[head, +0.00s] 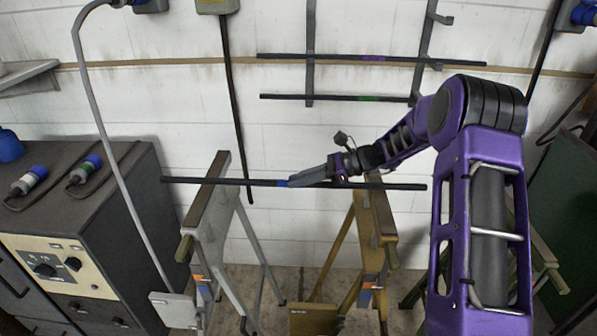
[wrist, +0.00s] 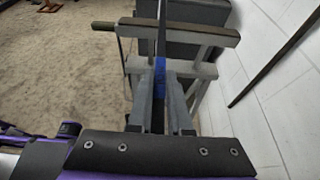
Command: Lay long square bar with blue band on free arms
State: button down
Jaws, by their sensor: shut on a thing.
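The long square bar (head: 232,181) is dark and runs nearly level across the head view. Its blue band (head: 282,183) is at my gripper (head: 294,181), which is shut on the bar beside the band. In the wrist view the blue band (wrist: 160,65) shows between the fingers (wrist: 160,82), and the bar runs on away from me. The bar crosses over two trestles; I cannot tell whether it touches them. Wall rack uprights (head: 310,75) carry a bar with a purple band (head: 373,58) and, below, one with a green band (head: 370,98). A bare arm (head: 442,19) shows at the upper right.
A grey trestle (head: 208,195) and a yellow-brown trestle (head: 372,215) stand below the bar. A dark cabinet (head: 110,230) is on the left. A grey hose (head: 95,110) and a dark hanging pole (head: 231,90) are near the bar's left half.

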jog(key=shift+f, duration=1.9)
jog(key=c, duration=0.8)
grip_release()
jog(key=shift+f, duration=0.15)
jog(key=shift+c, duration=0.2)
jog(key=shift+f, duration=0.1)
